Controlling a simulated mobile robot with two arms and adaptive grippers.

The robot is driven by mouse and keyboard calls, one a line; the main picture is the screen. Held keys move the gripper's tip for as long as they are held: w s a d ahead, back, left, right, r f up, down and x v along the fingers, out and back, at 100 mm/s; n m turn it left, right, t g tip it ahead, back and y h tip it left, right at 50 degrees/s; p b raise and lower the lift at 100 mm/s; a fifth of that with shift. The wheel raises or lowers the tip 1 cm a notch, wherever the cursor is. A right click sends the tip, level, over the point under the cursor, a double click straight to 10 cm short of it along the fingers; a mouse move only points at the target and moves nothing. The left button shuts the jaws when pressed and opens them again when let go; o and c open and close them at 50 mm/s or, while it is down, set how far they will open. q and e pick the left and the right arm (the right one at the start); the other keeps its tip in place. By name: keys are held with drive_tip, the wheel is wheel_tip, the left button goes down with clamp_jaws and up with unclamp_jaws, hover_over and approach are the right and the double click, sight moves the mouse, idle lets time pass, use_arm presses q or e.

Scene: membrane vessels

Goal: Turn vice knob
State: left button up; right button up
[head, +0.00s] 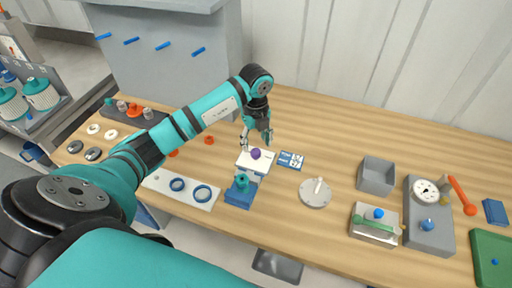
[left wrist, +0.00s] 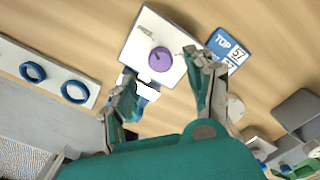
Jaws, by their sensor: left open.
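A purple round knob (head: 255,154) sits on top of a white block (head: 247,162); the knob (left wrist: 160,59) and the block (left wrist: 142,38) also show in the left wrist view. A blue block-like fixture (head: 238,197) with a teal piece (head: 242,181) on it stands in front of the white block; I cannot tell whether they are joined. My left gripper (head: 258,141) is open and empty, just above and behind the purple knob, pointing down. In the left wrist view the gripper's fingers (left wrist: 164,80) are spread apart, with the knob beyond their tips, seemingly untouched. My right gripper is out of view.
A blue card (head: 291,161) lies right of the white block. A white plate with two blue rings (head: 181,190) lies left. A round grey disc with a peg (head: 315,194), a grey bin (head: 376,177) and other fixtures stand right. Bare wood lies between them.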

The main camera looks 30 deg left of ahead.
sight(256, 152)
use_arm(q)
drive_tip(key=shift+f+p, duration=0.4)
drive_tip(key=shift+f, duration=2)
clamp_jaws()
